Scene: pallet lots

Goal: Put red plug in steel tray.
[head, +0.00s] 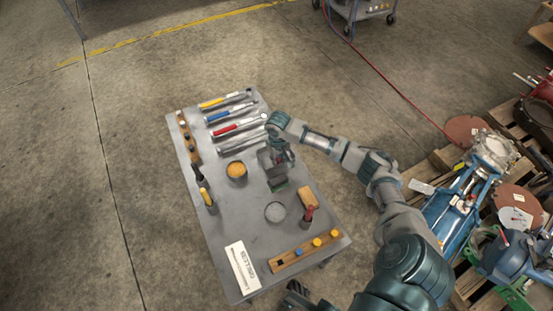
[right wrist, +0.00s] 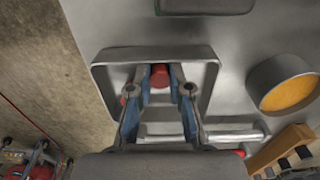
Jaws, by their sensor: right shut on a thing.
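My right gripper (head: 279,153) is over the middle of the table, at the end of the arm coming from the lower right. In the right wrist view its fingertips (right wrist: 160,83) are shut on a red plug (right wrist: 160,75). The plug is within the outline of the steel tray (right wrist: 203,54), a square grey tray with rounded corners. I cannot tell whether the plug touches the tray floor. A second small red thing (right wrist: 130,90) shows beside the left finger, partly hidden.
An orange-filled bowl (head: 237,170) stands left of my gripper. A wooden rack (head: 183,124) lies along the left edge. A round dish (head: 275,212) and a wooden block (head: 308,196) are nearer the front.

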